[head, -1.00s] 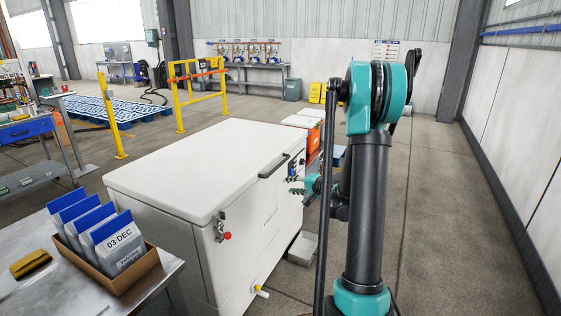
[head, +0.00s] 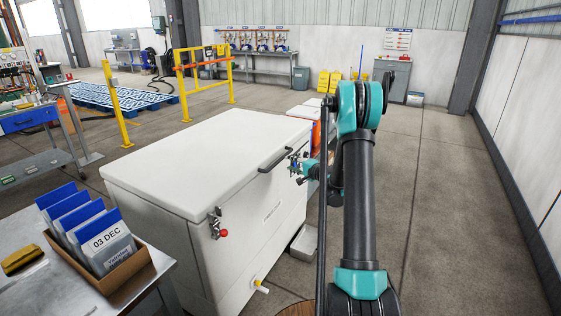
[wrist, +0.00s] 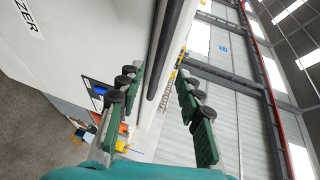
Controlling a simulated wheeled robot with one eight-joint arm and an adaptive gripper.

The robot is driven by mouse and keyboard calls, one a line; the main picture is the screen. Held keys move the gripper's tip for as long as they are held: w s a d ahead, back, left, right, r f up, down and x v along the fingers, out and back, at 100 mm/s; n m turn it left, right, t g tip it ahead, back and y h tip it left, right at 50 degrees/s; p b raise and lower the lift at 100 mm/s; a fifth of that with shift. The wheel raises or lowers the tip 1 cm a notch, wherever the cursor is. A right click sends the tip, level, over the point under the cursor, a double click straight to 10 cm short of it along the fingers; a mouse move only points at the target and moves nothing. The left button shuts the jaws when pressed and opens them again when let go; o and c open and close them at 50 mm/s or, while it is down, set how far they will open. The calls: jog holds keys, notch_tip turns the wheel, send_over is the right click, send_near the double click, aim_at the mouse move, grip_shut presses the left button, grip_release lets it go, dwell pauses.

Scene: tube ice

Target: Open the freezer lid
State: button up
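The white chest freezer (head: 262,222) stands left of my arm, and its lid (head: 205,152) lies flat and shut. A dark bar handle (head: 275,159) sits on the lid's front edge; it also shows in the wrist view (wrist: 168,62). A metal latch with a red knob (head: 222,233) is on the near side. My gripper (head: 296,164) is just right of the handle's far end. In the wrist view my gripper (wrist: 159,82) is open, its green fingers wide apart. The handle runs through the gap between them in that picture; I see no contact.
A metal table (head: 30,285) with a cardboard box of blue-topped packs (head: 120,275) stands at the near left. A yellow drain tap (head: 261,286) sticks out low on the freezer. Yellow barriers (head: 200,70) stand behind. The floor on the right is clear.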

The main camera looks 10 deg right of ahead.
aim_at(280, 159)
jog(key=x, duration=0.8)
jog(key=shift+w+a, duration=0.15)
jog(key=shift+a, duration=0.05)
jog(key=shift+c, duration=0.5)
grip_shut()
